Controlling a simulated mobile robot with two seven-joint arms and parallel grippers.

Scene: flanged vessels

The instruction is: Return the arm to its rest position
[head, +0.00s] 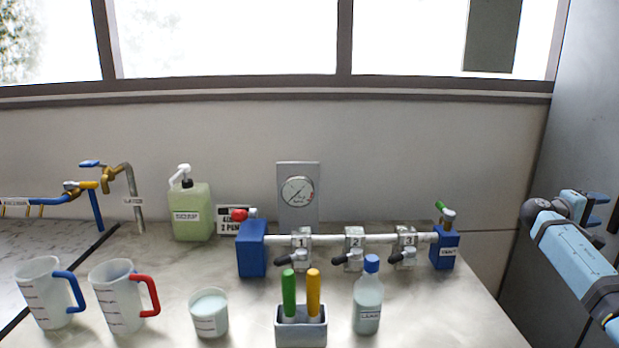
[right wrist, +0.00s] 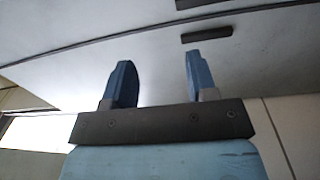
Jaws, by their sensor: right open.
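My right arm comes in from the right edge in the head view, light blue with dark bands. Its gripper (head: 605,208) is raised at the right, beside the grey wall panel and clear of the bench. In the right wrist view the two blue fingers of this gripper (right wrist: 162,82) stand apart with nothing between them. Behind them are only a pale surface and dark slots. My left gripper does not show in either view.
The steel bench (head: 180,270) holds a blue-ended manifold (head: 330,239), two jugs (head: 45,292), a white cup (head: 209,313), a holder with green and orange handles (head: 301,328), a blue-capped bottle (head: 368,300) and a green pump bottle (head: 191,212). A grey panel (head: 560,120) stands at the right.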

